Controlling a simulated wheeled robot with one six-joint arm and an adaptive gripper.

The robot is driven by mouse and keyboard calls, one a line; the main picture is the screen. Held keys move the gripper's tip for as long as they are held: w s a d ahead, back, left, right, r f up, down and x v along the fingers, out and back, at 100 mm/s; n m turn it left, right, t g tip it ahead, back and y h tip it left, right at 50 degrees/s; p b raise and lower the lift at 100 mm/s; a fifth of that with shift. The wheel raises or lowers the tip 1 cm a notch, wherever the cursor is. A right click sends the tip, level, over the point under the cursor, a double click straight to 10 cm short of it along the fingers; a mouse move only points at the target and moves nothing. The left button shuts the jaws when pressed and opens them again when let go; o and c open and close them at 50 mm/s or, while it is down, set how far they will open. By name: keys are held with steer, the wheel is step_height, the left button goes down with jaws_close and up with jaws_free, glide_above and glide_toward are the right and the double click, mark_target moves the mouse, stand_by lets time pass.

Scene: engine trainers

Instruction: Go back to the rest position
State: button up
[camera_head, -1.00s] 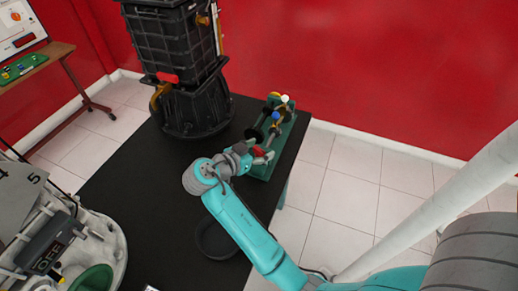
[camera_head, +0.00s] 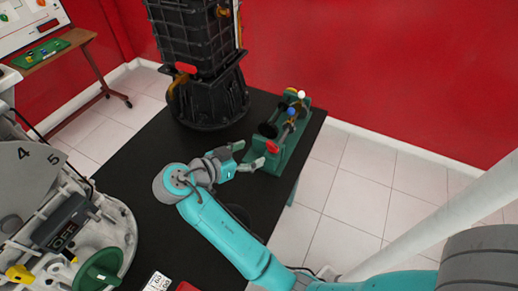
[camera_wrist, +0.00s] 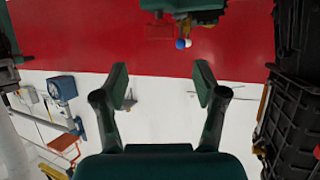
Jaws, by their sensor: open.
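My gripper (camera_head: 247,155) is at the end of my teal arm, over the black table, just left of the green stand. In the wrist view my gripper (camera_wrist: 158,88) has its two fingers spread wide with nothing between them. The green stand (camera_head: 285,150) carries a red part, a dark round part and blue and white knobs. In the head view the gripper is apart from the red part (camera_head: 272,149). Part of the stand (camera_wrist: 185,8) shows at the top edge of the wrist view.
A tall black ribbed machine (camera_head: 200,60) stands at the back of the black table (camera_head: 130,185). A grey machine with a green wheel (camera_head: 100,268) is at the lower left. A dark round dish is mostly hidden behind my arm. Tiled floor (camera_head: 345,190) is clear at the right.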

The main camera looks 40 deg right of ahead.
steer(key=shift+a+r, duration=0.2)
steer(key=shift+a, duration=0.45)
